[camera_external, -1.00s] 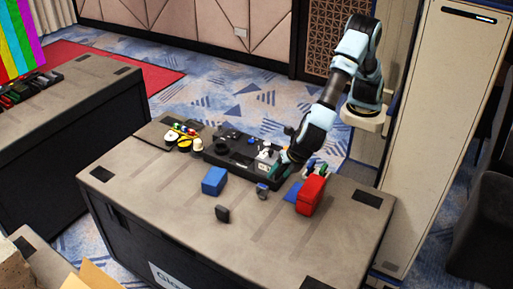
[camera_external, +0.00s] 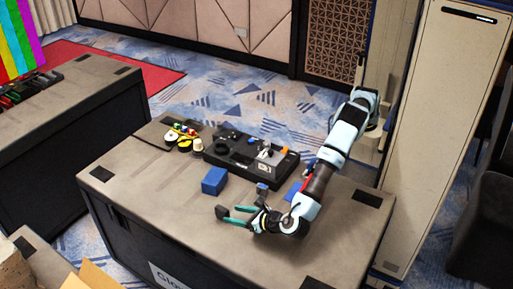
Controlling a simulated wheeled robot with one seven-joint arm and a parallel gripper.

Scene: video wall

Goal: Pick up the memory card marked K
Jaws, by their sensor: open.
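No letter K can be read on anything at this size, so I cannot tell which thing is the marked card. A small dark flat block (camera_external: 221,211) stands near the front middle of the table. My gripper (camera_external: 230,214) is low over the table with its teal fingers spread and pointing left. The dark block is at the fingertips, close to the lower finger; I cannot tell whether they touch. A small grey-blue piece (camera_external: 262,188) lies farther back, behind my gripper.
A blue block (camera_external: 214,181) stands left of and behind my gripper. A black tray (camera_external: 233,158) with a grey device (camera_external: 269,155) lies at the back. Round containers and small coloured items sit at the back left. My arm mostly hides a red thing (camera_external: 308,183). The table's front left is clear.

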